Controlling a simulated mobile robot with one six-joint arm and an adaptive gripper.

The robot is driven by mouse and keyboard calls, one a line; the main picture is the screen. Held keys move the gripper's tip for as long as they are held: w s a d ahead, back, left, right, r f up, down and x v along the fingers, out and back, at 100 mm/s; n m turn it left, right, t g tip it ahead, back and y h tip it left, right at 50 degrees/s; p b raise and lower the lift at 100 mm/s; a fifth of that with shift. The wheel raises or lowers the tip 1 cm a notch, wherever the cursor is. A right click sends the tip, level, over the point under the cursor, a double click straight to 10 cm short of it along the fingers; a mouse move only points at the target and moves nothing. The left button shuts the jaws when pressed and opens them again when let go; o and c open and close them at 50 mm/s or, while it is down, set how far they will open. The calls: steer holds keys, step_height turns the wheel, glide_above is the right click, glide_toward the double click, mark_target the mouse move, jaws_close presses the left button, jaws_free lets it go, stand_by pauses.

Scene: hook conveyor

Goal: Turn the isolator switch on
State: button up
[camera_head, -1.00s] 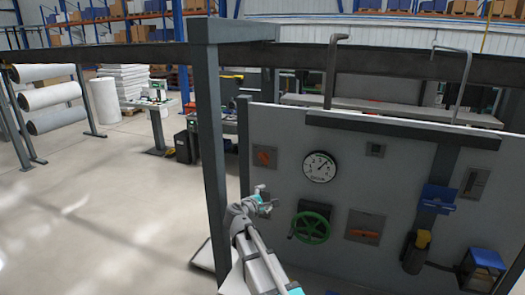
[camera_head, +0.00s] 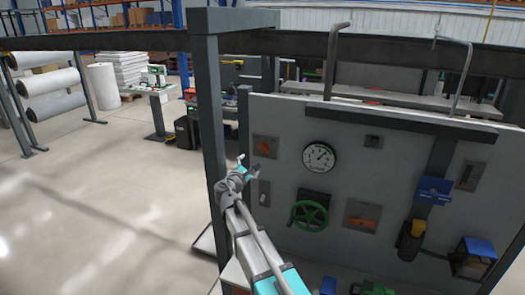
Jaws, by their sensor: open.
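A grey panel (camera_head: 385,165) hangs on the right. It carries a switch plate with a slanted orange handle (camera_head: 265,147) at its upper left. A second grey plate has an orange handle lying nearly level (camera_head: 362,222), right of the green wheel. I cannot tell from labels which of the two is the isolator switch. My gripper (camera_head: 249,164) is open and empty, at the panel's left edge, just below and left of the slanted handle in the picture. It looks apart from the handle, but the depth gap is unclear.
A dial gauge (camera_head: 319,156) and a green handwheel (camera_head: 310,215) are on the panel. Blue and yellow fittings (camera_head: 433,190) sit at the right. A dark upright post (camera_head: 210,130) stands close left of my arm. Open floor (camera_head: 90,220) lies left.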

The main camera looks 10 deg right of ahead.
mark_target(262, 150)
steer(key=x, duration=1.3)
steer(key=c, duration=1)
steer(key=shift+o, duration=0.2)
